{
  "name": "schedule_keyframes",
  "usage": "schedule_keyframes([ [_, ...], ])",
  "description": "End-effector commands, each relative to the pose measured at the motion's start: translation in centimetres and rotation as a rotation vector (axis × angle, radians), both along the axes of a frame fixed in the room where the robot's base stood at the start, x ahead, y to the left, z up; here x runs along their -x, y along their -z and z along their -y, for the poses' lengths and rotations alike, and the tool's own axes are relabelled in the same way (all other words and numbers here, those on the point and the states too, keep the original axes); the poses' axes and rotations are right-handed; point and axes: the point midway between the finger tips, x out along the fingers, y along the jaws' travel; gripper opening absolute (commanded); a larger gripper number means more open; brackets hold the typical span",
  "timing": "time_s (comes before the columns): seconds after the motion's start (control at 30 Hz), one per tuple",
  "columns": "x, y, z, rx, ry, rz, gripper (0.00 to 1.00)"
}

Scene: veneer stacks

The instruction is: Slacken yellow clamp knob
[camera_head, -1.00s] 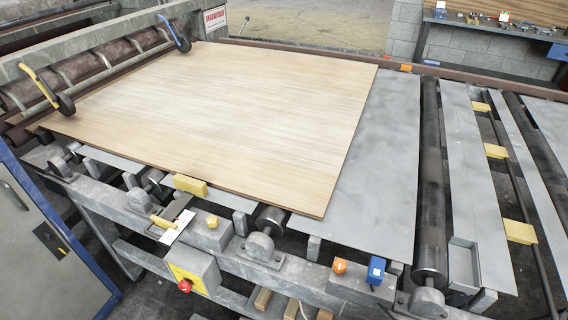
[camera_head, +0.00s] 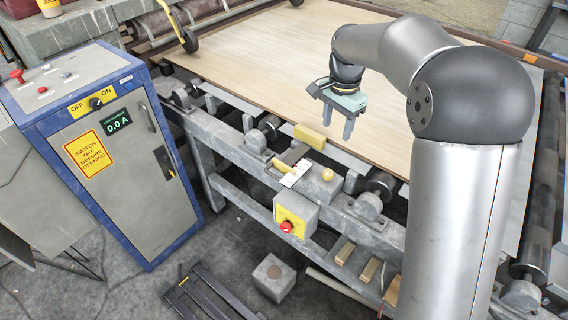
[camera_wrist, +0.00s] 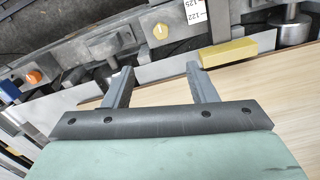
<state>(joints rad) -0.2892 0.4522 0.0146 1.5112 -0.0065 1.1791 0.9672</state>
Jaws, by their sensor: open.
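The yellow clamp knob (camera_head: 327,174) is small and round and sits on a grey block on the machine's front rail. In the wrist view the knob (camera_wrist: 160,31) is at top centre, with a pale line across its face. My gripper (camera_head: 336,128) is open and empty, fingers pointing down over the edge of the wood sheet, above and behind the knob. In the wrist view my gripper's (camera_wrist: 159,70) fingers are apart, with the knob beyond them, not touched.
Left of the knob are a white scale plate (camera_head: 296,173), a yellow handle (camera_head: 283,167) and a yellow block (camera_head: 310,136). A red stop button (camera_head: 286,227) is below. The wood sheet (camera_head: 270,60) lies behind. A control cabinet (camera_head: 118,150) stands at left.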

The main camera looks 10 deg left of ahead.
Motion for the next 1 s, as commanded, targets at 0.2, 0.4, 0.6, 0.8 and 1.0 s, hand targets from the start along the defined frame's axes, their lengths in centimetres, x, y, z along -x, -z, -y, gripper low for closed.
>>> schedule_keyframes([
  [0.2, -0.2, 2.0, -0.2, 0.002, 0.01, -0.004, 0.52],
  [0.4, -0.1, 6.0, -0.1, 0.001, 0.009, -0.005, 0.52],
  [0.6, -0.2, 10.4, -0.1, 0.001, 0.008, -0.003, 0.52],
  [0.8, -0.2, 14.3, -0.1, 0.002, 0.007, -0.003, 0.52],
  [1.0, -0.2, 16.7, -0.1, 0.001, 0.008, -0.001, 0.52],
])
